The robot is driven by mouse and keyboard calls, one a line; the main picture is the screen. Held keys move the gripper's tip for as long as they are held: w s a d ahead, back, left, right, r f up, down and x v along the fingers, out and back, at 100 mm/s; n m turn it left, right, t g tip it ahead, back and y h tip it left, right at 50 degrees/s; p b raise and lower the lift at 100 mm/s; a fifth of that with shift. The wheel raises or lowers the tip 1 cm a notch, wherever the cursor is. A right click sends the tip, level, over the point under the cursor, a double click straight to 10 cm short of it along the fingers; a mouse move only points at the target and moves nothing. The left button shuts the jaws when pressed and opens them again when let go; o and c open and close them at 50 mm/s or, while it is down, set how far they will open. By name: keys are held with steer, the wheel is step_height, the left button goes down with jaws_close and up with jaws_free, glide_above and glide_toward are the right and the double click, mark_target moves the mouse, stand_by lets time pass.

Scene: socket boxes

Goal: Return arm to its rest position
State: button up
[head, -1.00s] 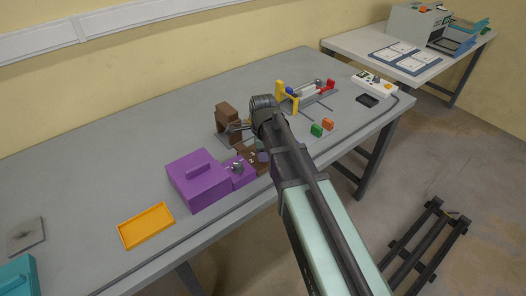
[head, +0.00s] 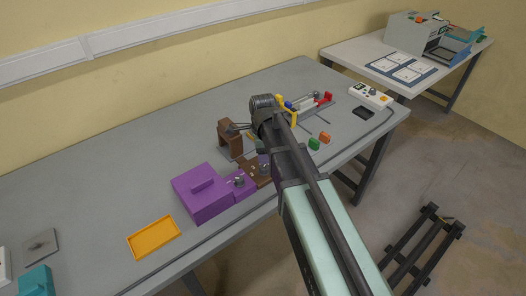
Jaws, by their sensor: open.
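My arm reaches up from the lower right over the grey workbench (head: 110,190). Its wrist is bent near the middle of the head view. My gripper (head: 234,127) is small and dark, points left from the wrist, and shows in front of or over the brown block-shaped stand (head: 229,140). It is open, and I see nothing held between its fingers. Whether it touches the stand cannot be told. My arm hides part of the bench behind it.
A purple box (head: 203,193) and an orange tray (head: 153,238) stand left of my arm. A fixture with a yellow post (head: 293,117), green (head: 314,143) and orange (head: 325,137) blocks, and a white control box (head: 370,97) lie right. The bench's left middle is clear.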

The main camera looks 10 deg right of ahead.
step_height(320, 180, up, 4)
steer(key=shift+f+p, duration=0.1)
steer(key=shift+p, duration=0.9)
steer(key=s+n, duration=1.4)
steer(key=n, duration=0.5)
steer(key=shift+s+d, duration=0.15)
steer(key=shift+s, duration=0.25)
